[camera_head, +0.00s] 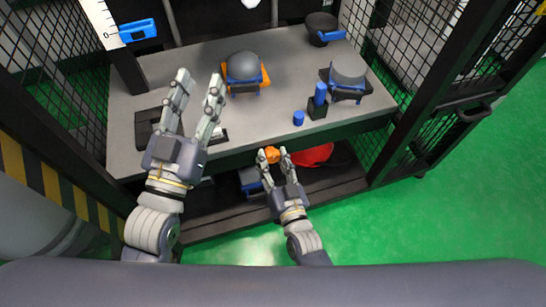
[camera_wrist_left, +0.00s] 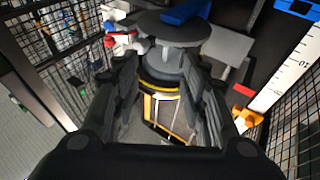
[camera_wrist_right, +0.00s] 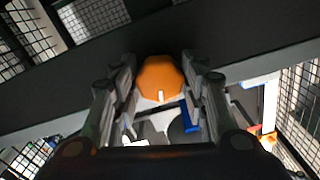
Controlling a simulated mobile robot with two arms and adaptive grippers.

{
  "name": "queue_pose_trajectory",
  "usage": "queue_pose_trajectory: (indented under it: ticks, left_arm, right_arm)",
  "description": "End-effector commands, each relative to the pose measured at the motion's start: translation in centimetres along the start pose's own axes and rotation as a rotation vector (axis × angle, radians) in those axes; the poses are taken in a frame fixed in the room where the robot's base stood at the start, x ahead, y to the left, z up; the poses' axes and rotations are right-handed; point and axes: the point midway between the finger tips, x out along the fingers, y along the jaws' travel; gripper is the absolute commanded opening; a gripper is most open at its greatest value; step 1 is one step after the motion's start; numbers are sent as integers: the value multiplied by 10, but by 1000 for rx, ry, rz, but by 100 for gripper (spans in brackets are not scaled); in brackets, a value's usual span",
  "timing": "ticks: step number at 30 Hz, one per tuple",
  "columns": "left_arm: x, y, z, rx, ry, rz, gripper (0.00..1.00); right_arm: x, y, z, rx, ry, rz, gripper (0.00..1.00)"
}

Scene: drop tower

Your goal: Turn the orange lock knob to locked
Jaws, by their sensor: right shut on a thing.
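The orange lock knob (camera_head: 271,155) is at the front edge of the grey workbench. In the right wrist view the knob (camera_wrist_right: 160,75) is a faceted orange disc with a short white mark at its lower rim. My right gripper (camera_head: 273,151) is shut on the knob, with one finger on each side. My left gripper (camera_head: 199,80) is open and empty above the left part of the bench. Its spread fingers also show in the left wrist view (camera_wrist_left: 160,65). Any lock markings around the knob cannot be made out.
A red helmet-like object (camera_head: 312,156) lies on the lower shelf. Mesh panels flank the bench. Green floor at right is clear.

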Motion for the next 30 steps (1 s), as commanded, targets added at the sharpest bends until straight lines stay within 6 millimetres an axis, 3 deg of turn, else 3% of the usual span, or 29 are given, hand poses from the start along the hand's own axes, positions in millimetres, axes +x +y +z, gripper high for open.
queue_pose_trajectory:
  ticks: [6, 12, 21, 30]
  left_arm:
    - [-10, -7, 48, 7, -269, -15, 40]
    - [-26, -12, 79, 10, -438, -25, 40]
    - [-41, -15, 100, 12, -563, -32, 40]
    - [-41, -15, 101, 12, -561, -33, 40]
  right_arm:
    - [0, -1, -1, 206, -3, -1, 16]
    - [0, -1, -1, 396, -3, -1, 16]
    - [0, -1, 0, 682, -3, 0, 16]
    - [0, -2, 0, 960, -2, 1, 16]
